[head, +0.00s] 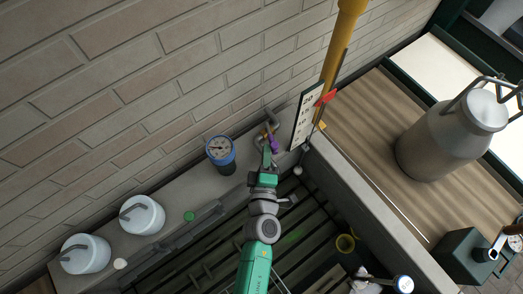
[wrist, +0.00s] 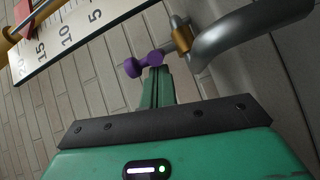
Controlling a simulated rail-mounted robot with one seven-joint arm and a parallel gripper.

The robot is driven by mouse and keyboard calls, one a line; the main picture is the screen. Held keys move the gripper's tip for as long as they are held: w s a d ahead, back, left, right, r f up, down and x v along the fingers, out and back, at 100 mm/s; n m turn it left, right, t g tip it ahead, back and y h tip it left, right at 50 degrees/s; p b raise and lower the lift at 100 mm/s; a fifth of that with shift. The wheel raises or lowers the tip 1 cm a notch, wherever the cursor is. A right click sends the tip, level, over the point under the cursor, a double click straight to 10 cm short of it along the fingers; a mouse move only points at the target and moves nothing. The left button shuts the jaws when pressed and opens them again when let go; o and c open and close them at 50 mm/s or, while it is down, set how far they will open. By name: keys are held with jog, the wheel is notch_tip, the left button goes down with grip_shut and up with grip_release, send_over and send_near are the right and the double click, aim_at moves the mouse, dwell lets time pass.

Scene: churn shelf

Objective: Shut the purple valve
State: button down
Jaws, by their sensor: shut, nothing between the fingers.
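The purple valve (head: 273,145) is at the wall on a bent grey pipe (head: 271,119), above the ledge in the head view. In the wrist view the purple valve handle (wrist: 144,64) sits beside a brass fitting (wrist: 181,36) on the grey pipe. My gripper (head: 267,150) is shut and empty, with its fingertips (wrist: 155,72) right at the purple handle. They overlap its lower edge in the wrist view; I cannot tell whether they touch it. Part of the handle is hidden behind the fingers.
A scale board (head: 306,115) and yellow pipe (head: 338,50) are close on the right. Two white canisters (head: 142,215) stand on the ledge at left. A large metal churn (head: 440,140) stands on the wooden top at right.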

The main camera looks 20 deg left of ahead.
aim_at(279, 155)
jog(key=shift+w+d+p, duration=0.3)
jog(key=shift+d+p, duration=0.2)
jog(key=shift+d, duration=0.2)
jog(key=shift+w+d+p, duration=0.25)
jog(key=shift+d+p, duration=0.2)
jog(key=shift+d, duration=0.4)
jog(key=shift+d+f, duration=0.25)
jog(key=shift+a, duration=0.1)
jog(key=r+p+v, duration=0.1)
jog(key=v, duration=1)
jog(key=shift+d, duration=0.45)
jog(key=shift+r, duration=0.1)
